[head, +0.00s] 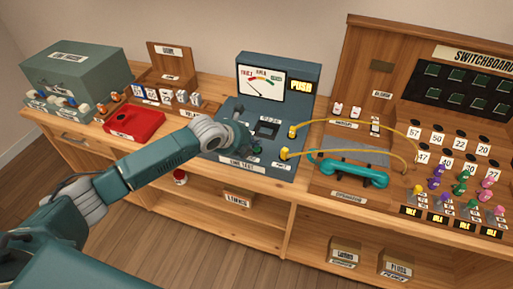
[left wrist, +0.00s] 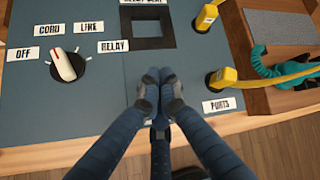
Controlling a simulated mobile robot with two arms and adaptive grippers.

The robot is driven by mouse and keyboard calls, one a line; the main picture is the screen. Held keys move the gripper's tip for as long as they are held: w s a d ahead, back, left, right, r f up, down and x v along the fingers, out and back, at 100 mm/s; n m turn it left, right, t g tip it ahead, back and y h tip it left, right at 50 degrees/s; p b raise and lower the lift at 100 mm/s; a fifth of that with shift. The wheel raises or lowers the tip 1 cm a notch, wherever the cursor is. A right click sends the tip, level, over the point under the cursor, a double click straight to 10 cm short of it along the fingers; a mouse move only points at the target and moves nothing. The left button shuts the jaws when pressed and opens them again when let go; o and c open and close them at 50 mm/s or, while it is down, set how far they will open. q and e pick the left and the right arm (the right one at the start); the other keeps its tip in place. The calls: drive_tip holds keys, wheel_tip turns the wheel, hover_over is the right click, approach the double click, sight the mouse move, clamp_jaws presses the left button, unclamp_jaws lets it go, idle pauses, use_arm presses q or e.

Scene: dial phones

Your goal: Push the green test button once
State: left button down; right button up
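The line test unit (head: 307,113) is a dark blue-grey panel with an upright meter box behind it. My left gripper (head: 252,144) is over its front middle part, with the arm coming from the left. In the left wrist view its two fingers (left wrist: 160,84) are together, with nothing seen between them, in front of the square relay socket (left wrist: 147,30). A small dark green spot by the fingertips may be the green test button (head: 257,150). In the left wrist view no button shows, and the fingers may hide it. I cannot tell whether they touch it. My right gripper is out of view.
A white-and-red dial knob (left wrist: 63,65) is left of the fingers. Yellow plugs (head: 284,153) with cords stand right of them. A lit yellow sign (head: 300,86) reads PUSH. A teal handset (head: 352,172) and the switchboard (head: 465,85) are farther right; a red tray (head: 133,123) is left.

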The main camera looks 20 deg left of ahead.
sight(255, 149)
use_arm(q)
drive_tip(key=shift+f, duration=0.5)
idle(0.9)
drive_tip(key=shift+r+p, duration=0.65)
drive_tip(key=shift+r, duration=0.25)
wheel_tip(255, 149, up, 5)
drive_tip(key=p, duration=0.4)
drive_tip(key=shift+r+p, duration=0.1)
drive_tip(key=shift+p, duration=0.3)
drive_tip(key=shift+s, duration=0.1)
